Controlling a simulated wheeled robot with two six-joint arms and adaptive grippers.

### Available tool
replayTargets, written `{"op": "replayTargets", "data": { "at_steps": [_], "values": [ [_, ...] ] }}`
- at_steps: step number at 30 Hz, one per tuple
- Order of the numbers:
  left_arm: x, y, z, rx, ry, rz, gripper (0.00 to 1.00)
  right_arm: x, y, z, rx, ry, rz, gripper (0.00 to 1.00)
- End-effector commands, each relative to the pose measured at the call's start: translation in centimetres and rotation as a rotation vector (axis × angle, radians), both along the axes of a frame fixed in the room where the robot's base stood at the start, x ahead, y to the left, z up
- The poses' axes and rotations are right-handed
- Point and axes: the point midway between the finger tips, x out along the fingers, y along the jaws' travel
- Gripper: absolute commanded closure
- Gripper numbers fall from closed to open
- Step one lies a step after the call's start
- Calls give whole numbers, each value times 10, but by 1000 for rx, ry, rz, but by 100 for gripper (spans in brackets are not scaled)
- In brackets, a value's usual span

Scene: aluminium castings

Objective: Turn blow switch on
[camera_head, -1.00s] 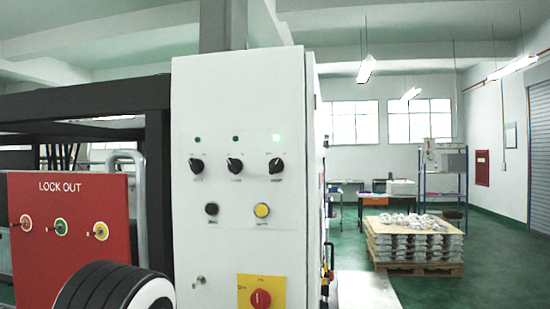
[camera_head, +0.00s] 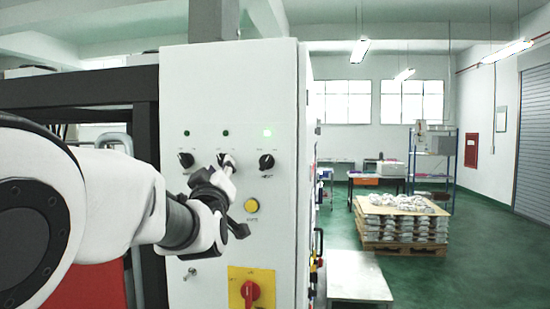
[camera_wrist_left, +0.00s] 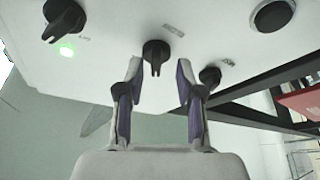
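The white control panel (camera_head: 235,100) has a row of three black rotary switches. The left switch (camera_head: 186,160) has a dark lamp above it; the right switch (camera_head: 267,162) has a lit green lamp (camera_head: 267,132). The middle switch (camera_head: 227,159), under a dark lamp (camera_head: 226,133), is partly covered by my left gripper (camera_head: 229,172). In the left wrist view the panel is upside down, and the middle switch (camera_wrist_left: 156,55) sits between the open fingertips of my left gripper (camera_wrist_left: 160,68), with gaps visible. The labels are too small to read. My right gripper is out of view.
Below the switches are a yellow button (camera_head: 251,205) and a red rotary handle on a yellow plate (camera_head: 243,285). A black button (camera_wrist_left: 272,14) shows in the left wrist view. A pallet of castings (camera_head: 402,222) stands at right on open green floor.

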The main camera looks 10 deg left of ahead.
Motion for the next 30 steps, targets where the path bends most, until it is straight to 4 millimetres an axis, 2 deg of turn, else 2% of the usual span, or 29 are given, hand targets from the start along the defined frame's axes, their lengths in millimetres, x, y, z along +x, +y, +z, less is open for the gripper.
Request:
{"op": "replayTargets", "data": {
  "at_steps": [1,3,11,12,14,23,30],
  "values": [
    [7,1,7,-1,1,0,64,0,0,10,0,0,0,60],
    [13,2,7,0,0,0,64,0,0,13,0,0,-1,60],
    [15,3,5,2,0,1,64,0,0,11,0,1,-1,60],
    [15,3,5,2,0,1,78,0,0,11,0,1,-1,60],
    [15,3,5,2,0,1,99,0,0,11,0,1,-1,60],
    [15,3,3,6,2,0,100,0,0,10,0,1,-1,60],
    [15,3,0,58,0,0,100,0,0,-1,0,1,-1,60]
  ]
}}
